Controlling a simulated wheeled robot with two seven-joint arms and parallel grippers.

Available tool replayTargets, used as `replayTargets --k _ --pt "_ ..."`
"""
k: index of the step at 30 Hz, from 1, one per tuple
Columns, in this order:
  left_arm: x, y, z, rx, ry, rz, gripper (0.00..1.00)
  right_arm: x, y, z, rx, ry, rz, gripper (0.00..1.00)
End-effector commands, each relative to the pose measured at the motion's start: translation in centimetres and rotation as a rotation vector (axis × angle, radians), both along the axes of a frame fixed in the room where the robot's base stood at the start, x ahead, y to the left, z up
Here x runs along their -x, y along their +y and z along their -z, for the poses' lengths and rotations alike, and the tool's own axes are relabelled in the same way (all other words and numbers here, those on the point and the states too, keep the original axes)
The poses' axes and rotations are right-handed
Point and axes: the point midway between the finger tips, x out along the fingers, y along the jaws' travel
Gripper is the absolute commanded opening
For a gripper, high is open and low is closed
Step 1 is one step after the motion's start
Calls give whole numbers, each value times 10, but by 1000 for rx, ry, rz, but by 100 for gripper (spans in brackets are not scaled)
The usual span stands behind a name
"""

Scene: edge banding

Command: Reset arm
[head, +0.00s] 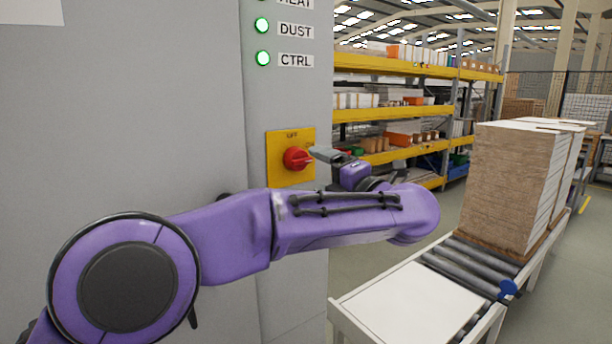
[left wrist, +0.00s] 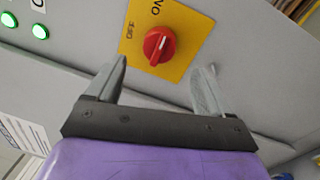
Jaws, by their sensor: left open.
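My left arm reaches across in front of a grey machine cabinet in the head view. My left gripper (head: 322,154) is at the cabinet's right side, close to a red rotary knob (head: 297,158) on a yellow plate (head: 275,143). In the left wrist view the gripper (left wrist: 160,85) is open with nothing between its fingers. The red knob (left wrist: 159,45) lies just beyond the fingertips, apart from them, on the yellow plate (left wrist: 190,22). My right gripper is not in view.
Green lit lamps (head: 262,58) sit on the cabinet (head: 215,130) above the plate. A roller conveyor (head: 470,262) at right carries a tall stack of boards (head: 512,185). Yellow-beamed shelves (head: 400,112) stand behind. Open floor (head: 570,290) shows at far right.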

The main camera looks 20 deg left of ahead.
Motion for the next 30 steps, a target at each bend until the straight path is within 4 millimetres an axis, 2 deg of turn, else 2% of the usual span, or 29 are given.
replayTargets --k 3,10,17,18,20,23,25,26,27,28,29,30 --pt "12 -15 3 -2 -1 1 81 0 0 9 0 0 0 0" --pt "17 -22 2 -1 1 0 81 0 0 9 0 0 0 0" --pt "13 -25 -1 -12 -14 27 81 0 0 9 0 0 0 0" --pt "9 -32 -3 -48 -20 67 81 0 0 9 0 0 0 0" --pt "0 -44 12 -176 5 156 81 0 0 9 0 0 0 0" --pt "-18 -47 74 -401 132 293 81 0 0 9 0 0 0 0" --pt "-24 -42 129 -512 243 373 81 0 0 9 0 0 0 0" --pt "-25 -39 153 -553 294 407 81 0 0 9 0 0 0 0" --pt "-23 -33 188 -600 367 452 81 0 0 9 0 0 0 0" --pt "-21 -28 214 -633 425 487 81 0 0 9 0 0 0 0" --pt "-16 -23 241 -662 482 521 81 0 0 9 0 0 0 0" --pt "-8 -15 276 -695 559 567 81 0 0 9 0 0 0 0"
